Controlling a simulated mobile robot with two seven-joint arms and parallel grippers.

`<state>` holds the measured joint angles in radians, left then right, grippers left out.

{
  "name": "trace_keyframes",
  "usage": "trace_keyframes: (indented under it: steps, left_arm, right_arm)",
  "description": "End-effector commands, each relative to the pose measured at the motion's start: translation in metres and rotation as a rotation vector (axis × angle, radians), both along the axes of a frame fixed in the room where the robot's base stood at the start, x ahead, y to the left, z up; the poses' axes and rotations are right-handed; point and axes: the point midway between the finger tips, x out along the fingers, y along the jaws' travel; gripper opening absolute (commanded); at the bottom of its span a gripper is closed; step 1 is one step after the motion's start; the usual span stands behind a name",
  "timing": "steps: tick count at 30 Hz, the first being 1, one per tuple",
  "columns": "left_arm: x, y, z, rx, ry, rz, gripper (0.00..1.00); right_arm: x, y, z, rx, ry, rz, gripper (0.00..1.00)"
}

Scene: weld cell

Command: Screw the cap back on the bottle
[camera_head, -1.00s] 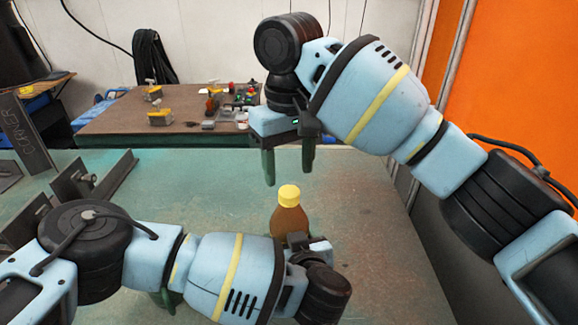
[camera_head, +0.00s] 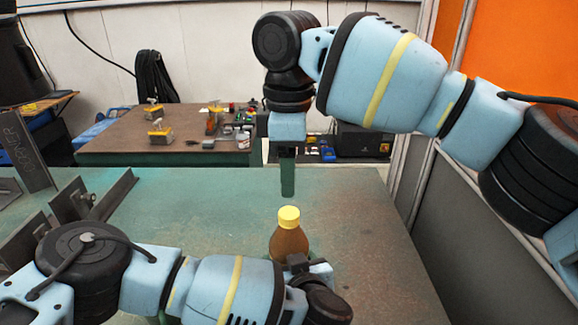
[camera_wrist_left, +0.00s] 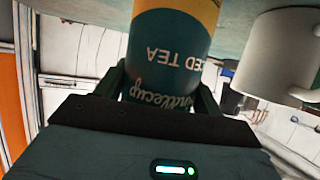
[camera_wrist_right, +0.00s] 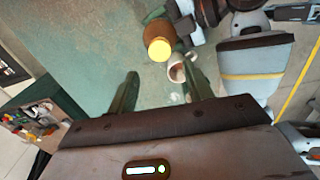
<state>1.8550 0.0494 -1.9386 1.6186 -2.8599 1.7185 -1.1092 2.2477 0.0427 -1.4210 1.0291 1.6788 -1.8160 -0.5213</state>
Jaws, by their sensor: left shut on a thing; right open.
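The bottle (camera_head: 289,243) of brown tea stands upright on the green table, with the yellow cap (camera_head: 289,217) sitting on its top. The cap also shows in the right wrist view (camera_wrist_right: 159,49). How tightly it sits cannot be told. My left gripper (camera_wrist_left: 160,85) is shut around the bottle's labelled body; in the head view my left arm hides the grip. My right gripper (camera_head: 287,175) is open and empty, pointing down above the cap and apart from it. Its two fingers overlap in the head view but show spread in the right wrist view (camera_wrist_right: 163,84).
A white mug (camera_wrist_left: 275,62) stands close beside the bottle, hidden in the head view by my left arm. Dark angled metal pieces (camera_head: 85,205) stand on the table's left. A brown table (camera_head: 170,145) with small items is behind. The green table's right part is clear.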

Motion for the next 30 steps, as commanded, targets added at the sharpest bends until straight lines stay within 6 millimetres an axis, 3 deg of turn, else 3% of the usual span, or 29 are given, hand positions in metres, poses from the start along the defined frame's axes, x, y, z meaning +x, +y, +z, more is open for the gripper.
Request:
trace_keyframes:
  steps: [16,30]
  left_arm:
    - [0.000,0.000,0.001,-0.001,-0.001,0.000,0.04]
    - [0.000,0.000,0.001,-0.001,-0.001,0.000,0.04]
  right_arm:
    - [0.001,-0.001,-0.003,0.000,0.001,0.034,0.51]
    - [0.000,-0.001,-0.063,0.000,0.001,0.032,0.51]
